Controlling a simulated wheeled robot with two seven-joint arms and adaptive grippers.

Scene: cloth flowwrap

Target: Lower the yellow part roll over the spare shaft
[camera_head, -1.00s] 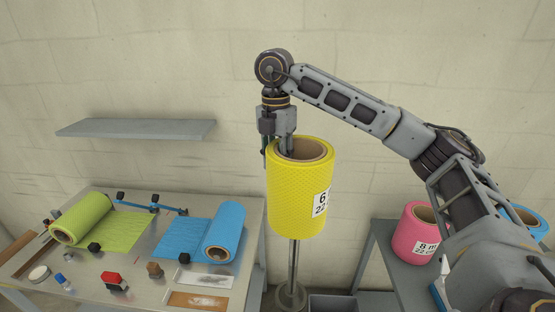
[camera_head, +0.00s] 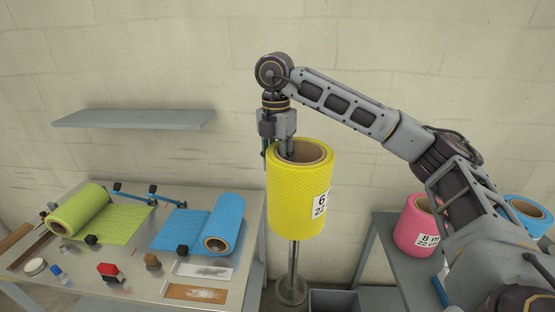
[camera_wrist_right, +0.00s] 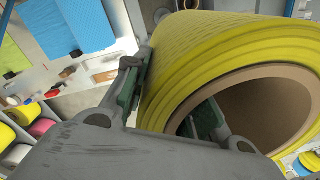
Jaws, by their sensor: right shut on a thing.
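The yellow part roll (camera_head: 296,200), with a label and a brown cardboard core, hangs upright above the floor. My right gripper (camera_head: 280,150) is shut on its wall near the top. In the right wrist view, one finger lies against the outside of the yellow roll (camera_wrist_right: 190,55) and the other is inside the core (camera_wrist_right: 270,105). The spare shaft (camera_head: 293,258) is a metal post on a round base (camera_head: 291,291). It shows directly below the roll; its upper part is hidden, so I cannot tell whether its tip is inside the core. My left gripper is not in view.
The left table holds a green roll (camera_head: 78,211), a blue roll (camera_head: 222,235), a red block (camera_head: 109,272) and small items. A pink roll (camera_head: 414,226) stands on a grey bench at right. A grey bin (camera_head: 333,301) is beside the shaft base. A wall shelf (camera_head: 134,119) hangs behind.

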